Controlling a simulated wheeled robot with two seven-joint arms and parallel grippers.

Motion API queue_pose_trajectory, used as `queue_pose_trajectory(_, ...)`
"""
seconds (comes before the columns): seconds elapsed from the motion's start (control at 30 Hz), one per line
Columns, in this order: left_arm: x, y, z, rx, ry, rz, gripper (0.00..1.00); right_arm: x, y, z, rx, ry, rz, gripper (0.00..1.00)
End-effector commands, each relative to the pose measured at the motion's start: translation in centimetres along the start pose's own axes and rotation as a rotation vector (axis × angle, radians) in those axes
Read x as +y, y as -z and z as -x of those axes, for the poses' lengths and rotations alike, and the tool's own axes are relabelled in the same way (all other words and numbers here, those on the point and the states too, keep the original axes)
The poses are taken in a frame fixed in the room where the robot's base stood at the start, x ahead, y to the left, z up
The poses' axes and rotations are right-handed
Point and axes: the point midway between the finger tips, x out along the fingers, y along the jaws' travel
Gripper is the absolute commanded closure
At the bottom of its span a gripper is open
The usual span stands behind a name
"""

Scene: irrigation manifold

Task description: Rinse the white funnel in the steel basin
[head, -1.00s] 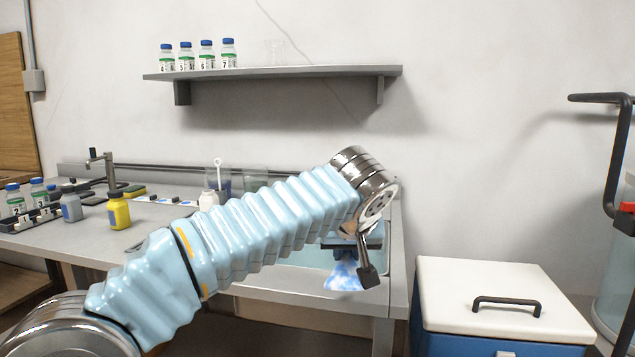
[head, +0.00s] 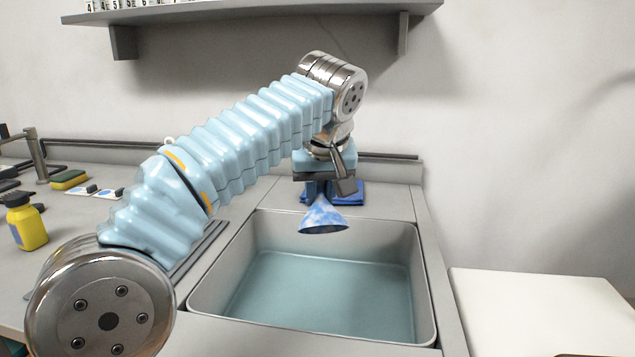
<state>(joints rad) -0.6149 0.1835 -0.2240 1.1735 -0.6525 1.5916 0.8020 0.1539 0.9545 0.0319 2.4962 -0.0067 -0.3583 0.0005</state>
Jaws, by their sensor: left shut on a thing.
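The funnel (head: 323,216) is white with blue stains over its outside. It hangs with its wide mouth down above the far part of the steel basin (head: 428,290), clear of the water. My left gripper (head: 322,188) is shut on the funnel's narrow upper end, which the fingers partly hide. The basin is set into the counter and holds a layer of blue-green water (head: 318,295). My right gripper is not in view.
A folded blue cloth (head: 350,192) lies on the counter behind the basin. A yellow bottle (head: 27,225) and a sponge (head: 69,180) are at the left. A white lid (head: 545,308) is right of the basin. A shelf (head: 250,12) hangs above.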

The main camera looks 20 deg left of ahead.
Motion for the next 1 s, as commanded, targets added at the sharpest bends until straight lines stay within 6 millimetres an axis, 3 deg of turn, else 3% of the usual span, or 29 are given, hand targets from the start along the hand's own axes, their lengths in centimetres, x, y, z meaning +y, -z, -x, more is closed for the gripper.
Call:
queue_pose_trajectory(0.77,-0.1,-3.8,-7.5,-0.001,0.0,-0.001,1.0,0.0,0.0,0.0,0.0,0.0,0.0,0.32)
queue_pose_trajectory(1.0,0.0,-5.3,-10.4,0.001,-0.001,0.0,1.0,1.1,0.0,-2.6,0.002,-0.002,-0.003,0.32)
